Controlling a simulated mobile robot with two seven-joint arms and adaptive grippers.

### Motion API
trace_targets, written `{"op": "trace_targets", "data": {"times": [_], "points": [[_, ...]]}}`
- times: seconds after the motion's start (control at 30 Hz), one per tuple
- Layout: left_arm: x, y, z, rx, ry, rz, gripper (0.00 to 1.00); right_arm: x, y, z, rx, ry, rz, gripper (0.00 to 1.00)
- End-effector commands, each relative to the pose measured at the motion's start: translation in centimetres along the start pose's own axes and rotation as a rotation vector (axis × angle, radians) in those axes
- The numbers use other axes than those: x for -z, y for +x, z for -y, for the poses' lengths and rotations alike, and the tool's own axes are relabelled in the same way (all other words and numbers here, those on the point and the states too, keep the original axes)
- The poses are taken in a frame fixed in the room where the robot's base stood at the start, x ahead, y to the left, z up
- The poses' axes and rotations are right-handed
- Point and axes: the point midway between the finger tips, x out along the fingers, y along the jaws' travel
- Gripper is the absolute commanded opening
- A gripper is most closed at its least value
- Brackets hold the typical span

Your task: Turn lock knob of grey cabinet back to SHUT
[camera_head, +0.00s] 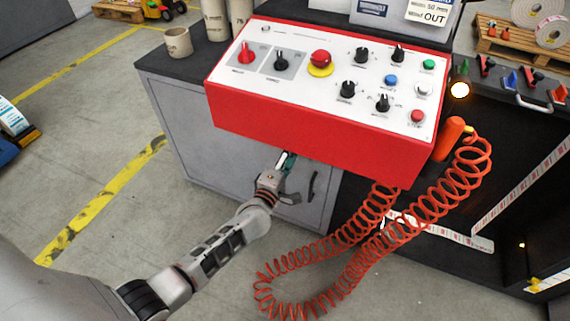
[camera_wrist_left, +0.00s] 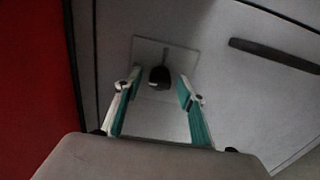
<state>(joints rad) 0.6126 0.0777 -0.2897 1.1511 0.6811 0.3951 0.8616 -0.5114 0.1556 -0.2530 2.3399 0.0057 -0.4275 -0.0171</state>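The grey cabinet (camera_head: 196,128) stands under the dark worktop, with a black bar handle (camera_head: 312,186) on its front. In the left wrist view the lock knob (camera_wrist_left: 159,77) is a small dark knob on a pale square plate (camera_wrist_left: 150,52) on the cabinet front. My left gripper (camera_wrist_left: 158,90) is open, its teal-padded fingers on either side of the knob and apart from it. In the head view my left gripper (camera_head: 283,166) is at the cabinet front, its tips partly hidden below the red control box. The knob is hidden there. My right gripper is not in view.
The red control box (camera_head: 300,140) overhangs the cabinet front just above my left gripper. A coiled orange hose (camera_head: 345,270) hangs to the right of my arm. The black handle (camera_wrist_left: 275,55) lies right of the knob.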

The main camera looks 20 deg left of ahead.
Motion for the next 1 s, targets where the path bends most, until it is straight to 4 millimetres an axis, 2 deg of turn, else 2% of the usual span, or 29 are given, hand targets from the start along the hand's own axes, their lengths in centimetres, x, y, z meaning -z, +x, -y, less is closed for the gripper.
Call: {"op": "trace_targets", "data": {"times": [0.17,0.4,0.6,0.77,1.0], "points": [[0.0,-2.7,0.2,0.003,0.001,0.001,0.40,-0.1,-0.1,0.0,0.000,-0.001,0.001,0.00],[0.0,-7.4,0.1,0.002,0.000,0.000,0.40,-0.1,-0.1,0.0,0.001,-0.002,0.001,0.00],[0.0,-10.3,0.1,0.001,0.000,0.001,0.40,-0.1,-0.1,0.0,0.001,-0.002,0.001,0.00],[0.0,-11.3,0.0,0.000,0.001,0.001,0.40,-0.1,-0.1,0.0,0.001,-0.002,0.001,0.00],[0.0,-11.5,0.0,0.000,0.001,0.001,0.40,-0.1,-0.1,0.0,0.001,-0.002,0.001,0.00]]}}
